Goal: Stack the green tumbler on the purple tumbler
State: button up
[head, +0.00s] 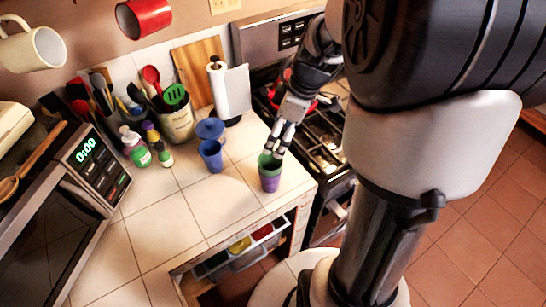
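The green tumbler (267,160) is at the right part of the tiled counter, with its lower part hidden in the purple tumbler (270,181). The purple tumbler stands upright near the counter's right edge. My gripper (276,149) points down at the green tumbler's rim, with its fingertips at or just above the far right side of it. The fingers look close together with a small gap. I cannot tell whether they pinch the rim or are clear of it.
A blue tumbler (210,155) and a blue round-topped item (210,129) stand to the left. Bottles (135,147), a utensil crock (177,122) and a paper towel roll (231,92) are behind. An open drawer (240,255) is below. The front counter tiles are clear.

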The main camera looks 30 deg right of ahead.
jog(key=s+a+r+m+t+h, duration=0.1)
jog(key=s+a+r+m, duration=0.3)
jog(key=s+a, duration=0.2)
jog(key=s+a+r+m+t+h, duration=0.1)
jog(key=s+a+r+m, duration=0.3)
jog(key=s+a, duration=0.3)
jog(key=s, duration=0.3)
jog(key=shift+s+a+r+m, duration=0.25)
jog(key=shift+a+r+m, duration=0.05)
jog(key=shift+r, duration=0.1)
notch_tip(320, 180, down, 3)
jog(key=b, duration=0.3)
jog(key=shift+f, duration=0.15)
